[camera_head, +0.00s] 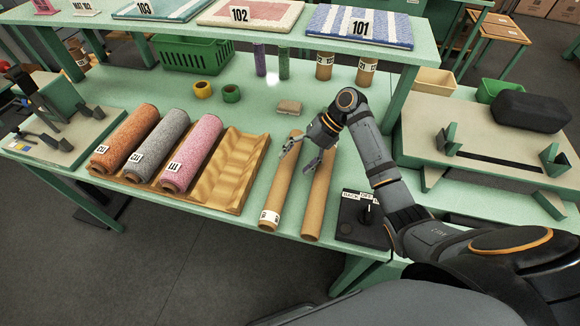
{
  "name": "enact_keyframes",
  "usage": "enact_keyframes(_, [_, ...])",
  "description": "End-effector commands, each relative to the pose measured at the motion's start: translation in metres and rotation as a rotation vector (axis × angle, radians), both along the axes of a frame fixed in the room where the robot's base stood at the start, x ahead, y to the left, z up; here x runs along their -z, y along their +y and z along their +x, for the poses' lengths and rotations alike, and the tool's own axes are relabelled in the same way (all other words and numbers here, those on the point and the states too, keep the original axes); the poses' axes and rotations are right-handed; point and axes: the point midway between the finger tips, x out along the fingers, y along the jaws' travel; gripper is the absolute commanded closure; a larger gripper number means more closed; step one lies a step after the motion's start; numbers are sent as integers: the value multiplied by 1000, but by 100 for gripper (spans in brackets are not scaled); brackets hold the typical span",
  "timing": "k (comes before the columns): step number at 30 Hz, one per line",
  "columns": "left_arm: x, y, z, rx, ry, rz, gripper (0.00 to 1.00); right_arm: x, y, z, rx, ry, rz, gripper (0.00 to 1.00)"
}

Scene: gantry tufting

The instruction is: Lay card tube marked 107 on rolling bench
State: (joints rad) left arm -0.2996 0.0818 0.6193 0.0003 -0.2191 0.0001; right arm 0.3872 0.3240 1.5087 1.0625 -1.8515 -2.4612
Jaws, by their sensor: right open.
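Two brown card tubes lie side by side on the green table. The left tube (283,180) has a white label near its front end, too small to read. The right tube (319,195) shows no readable label. My right gripper (298,159) is open over the upper part of these tubes, with its fingers spread near the left one; I cannot tell whether they touch. Two more labelled brown tubes (325,66) stand upright behind. A pale bench (427,140) with green brackets and a dark slot, possibly the rolling bench, is at the right. My left gripper is not in view.
A wooden grooved tray (229,172) holds orange, grey and pink rolls left of the tubes. A black control box (362,221) stands close on their right. A beige block (289,107) and tape rolls (232,94) lie behind. A shelf with mats (359,27) overhangs the back.

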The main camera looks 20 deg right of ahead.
Motion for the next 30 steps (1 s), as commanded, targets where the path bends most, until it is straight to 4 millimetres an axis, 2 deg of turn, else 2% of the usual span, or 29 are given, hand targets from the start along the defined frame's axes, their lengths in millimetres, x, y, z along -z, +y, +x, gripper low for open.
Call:
enact_keyframes(1, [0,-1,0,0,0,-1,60,-10,-11,1,2,-2,-6,29])
enact_keyframes(6, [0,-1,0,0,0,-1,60,-40,-35,1,2,-2,-4,29])
enact_keyframes(12, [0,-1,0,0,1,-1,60,-60,-51,2,0,0,-1,29])
enact_keyframes(30, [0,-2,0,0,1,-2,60,-62,-53,2,1,1,0,29])
